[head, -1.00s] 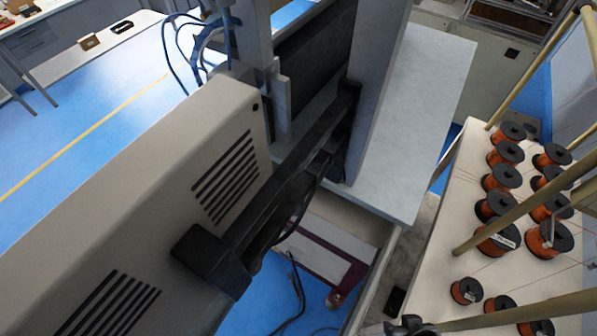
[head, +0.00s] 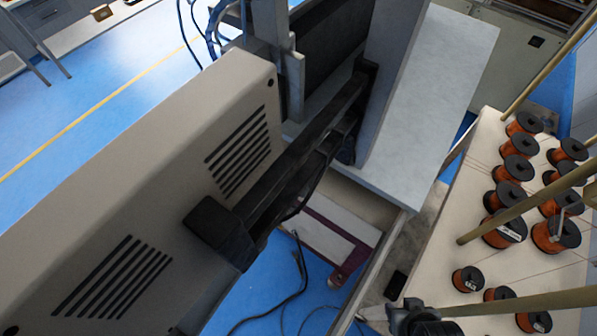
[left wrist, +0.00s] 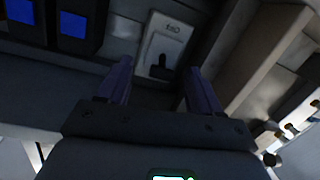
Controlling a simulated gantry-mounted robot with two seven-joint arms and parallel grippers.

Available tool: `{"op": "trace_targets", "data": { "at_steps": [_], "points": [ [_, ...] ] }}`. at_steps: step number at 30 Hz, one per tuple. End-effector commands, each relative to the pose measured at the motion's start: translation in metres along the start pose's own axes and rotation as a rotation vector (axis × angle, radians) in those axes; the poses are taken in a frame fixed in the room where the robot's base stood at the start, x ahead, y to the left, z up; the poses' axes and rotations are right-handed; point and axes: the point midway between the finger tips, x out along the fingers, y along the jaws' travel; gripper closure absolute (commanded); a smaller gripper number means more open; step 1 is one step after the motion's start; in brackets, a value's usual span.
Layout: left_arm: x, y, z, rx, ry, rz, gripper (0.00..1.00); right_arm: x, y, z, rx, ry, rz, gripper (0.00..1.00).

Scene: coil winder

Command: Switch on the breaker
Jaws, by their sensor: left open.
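In the left wrist view the breaker (left wrist: 166,42) is a pale grey plate with a small label and a dark toggle lever (left wrist: 161,69). The lever sits at the plate's lower end in the picture. My left gripper (left wrist: 159,72) is open, its two purple fingers pointing toward the panel. The lever appears between the fingertips, with a finger to each side. Nothing is held. I cannot tell how far the fingertips are from the lever. The breaker and both grippers cannot be made out in the head view. My right gripper is not in view.
Two dark blocks with blue faces (left wrist: 73,24) sit left of the breaker. A beige bar (left wrist: 255,62) runs close on the right. The head view shows a beige vented machine housing (head: 150,190), a grey slab (head: 440,110), and a table (head: 440,235) of copper wire spools.

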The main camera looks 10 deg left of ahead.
Motion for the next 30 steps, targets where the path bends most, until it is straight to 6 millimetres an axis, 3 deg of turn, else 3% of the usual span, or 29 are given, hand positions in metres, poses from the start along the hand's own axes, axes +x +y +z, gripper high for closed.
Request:
{"op": "trace_targets", "data": {
  "at_steps": [15,21,30],
  "points": [
    [-0.081,0.000,0.000,0.000,0.001,0.001,0.35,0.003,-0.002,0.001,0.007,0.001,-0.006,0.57],
    [-0.097,0.001,-0.001,0.001,0.002,0.002,0.35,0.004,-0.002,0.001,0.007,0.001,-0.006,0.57],
    [-0.100,0.001,-0.001,0.001,0.002,0.002,0.35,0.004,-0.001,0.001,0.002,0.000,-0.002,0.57]
  ]
}}
